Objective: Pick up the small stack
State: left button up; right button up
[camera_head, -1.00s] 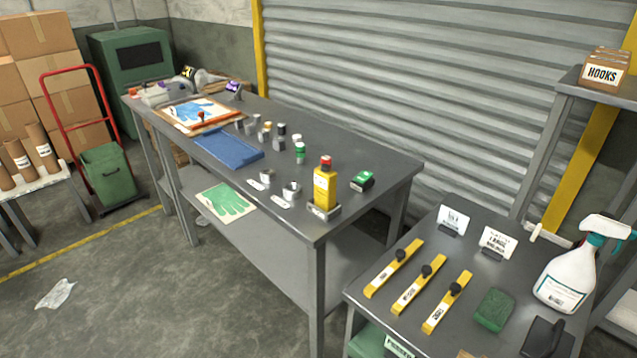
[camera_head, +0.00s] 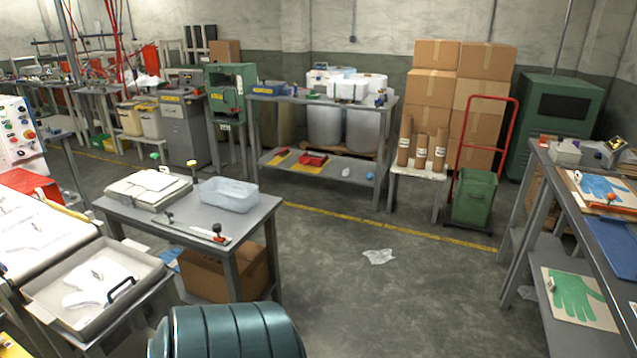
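I cannot tell for sure which thing is the small stack. A flat white pile (camera_head: 150,186) lies on a pale tray-like slab on the near grey table (camera_head: 205,222), left of centre. White glove-like sheets (camera_head: 100,282) lie in a shallow metal tray (camera_head: 140,262) at the lower left, beside a black handle. Neither of my grippers is in view.
A clear plastic bin (camera_head: 228,194) stands on the near table, with a cardboard box (camera_head: 225,275) below. Open floor with a crumpled sheet (camera_head: 378,257) lies between this table and the workbench (camera_head: 545,195) at right.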

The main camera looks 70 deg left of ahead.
aim_at(37, 235)
jog(key=u, duration=3.8)
